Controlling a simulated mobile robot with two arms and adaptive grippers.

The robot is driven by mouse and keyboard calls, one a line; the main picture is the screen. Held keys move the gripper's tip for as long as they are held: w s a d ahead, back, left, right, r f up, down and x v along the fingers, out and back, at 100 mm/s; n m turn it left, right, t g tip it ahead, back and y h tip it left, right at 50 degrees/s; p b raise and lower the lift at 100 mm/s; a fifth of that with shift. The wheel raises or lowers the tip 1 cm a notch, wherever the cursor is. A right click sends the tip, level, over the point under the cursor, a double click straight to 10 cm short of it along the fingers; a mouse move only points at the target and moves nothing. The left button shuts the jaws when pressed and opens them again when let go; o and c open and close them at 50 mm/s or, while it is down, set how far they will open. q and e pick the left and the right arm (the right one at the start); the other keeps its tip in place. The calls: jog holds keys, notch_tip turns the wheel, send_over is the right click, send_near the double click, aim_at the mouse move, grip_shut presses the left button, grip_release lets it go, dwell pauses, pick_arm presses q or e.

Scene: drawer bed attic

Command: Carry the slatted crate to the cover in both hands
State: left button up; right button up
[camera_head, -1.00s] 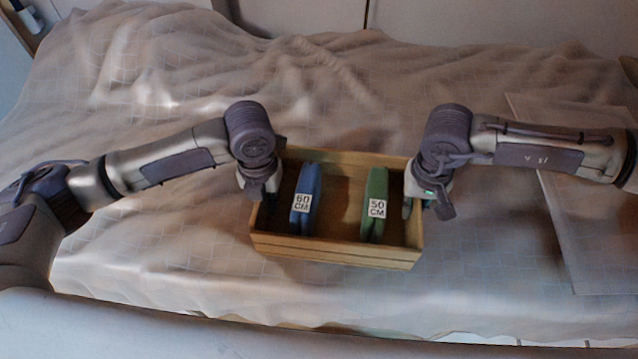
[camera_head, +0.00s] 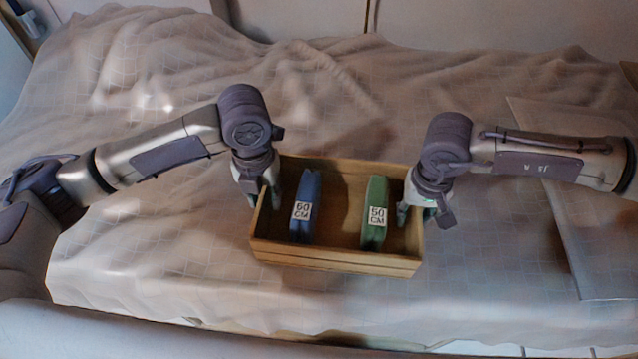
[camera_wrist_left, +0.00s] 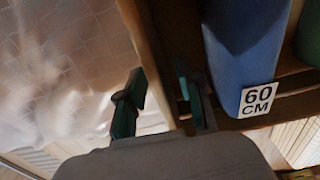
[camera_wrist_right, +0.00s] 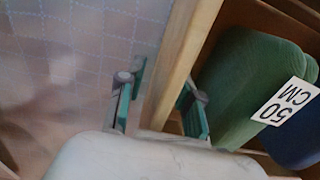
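The slatted crate (camera_head: 335,265), of light wood, rests on the pale wrinkled cover (camera_head: 180,275) of the bed. My left gripper (camera_head: 258,198) is at the crate's left wall. In the left wrist view its two fingers (camera_wrist_left: 163,103) are apart, one on each side of the wall (camera_wrist_left: 160,60). My right gripper (camera_head: 413,208) is at the right wall. In the right wrist view its fingers (camera_wrist_right: 160,100) are also apart, with the wall (camera_wrist_right: 180,60) between them. Gaps show beside both walls.
Inside the crate stand a blue item (camera_head: 307,190), labelled 60 CM in the left wrist view, and a green item (camera_head: 376,195) labelled 50 CM. A flat pale panel (camera_head: 590,200) lies at the right. The cover left of the crate is clear.

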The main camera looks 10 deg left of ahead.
pick_arm(q)
notch_tip(320, 180, up, 7)
jog(key=shift+r, duration=0.2)
pick_arm(e)
jog(key=shift+r, duration=0.2)
notch_tip(320, 180, up, 12)
jog(key=shift+f, duration=0.2)
pick_arm(q)
jog(key=shift+s, duration=0.1)
pick_arm(e)
jog(key=shift+s, duration=0.1)
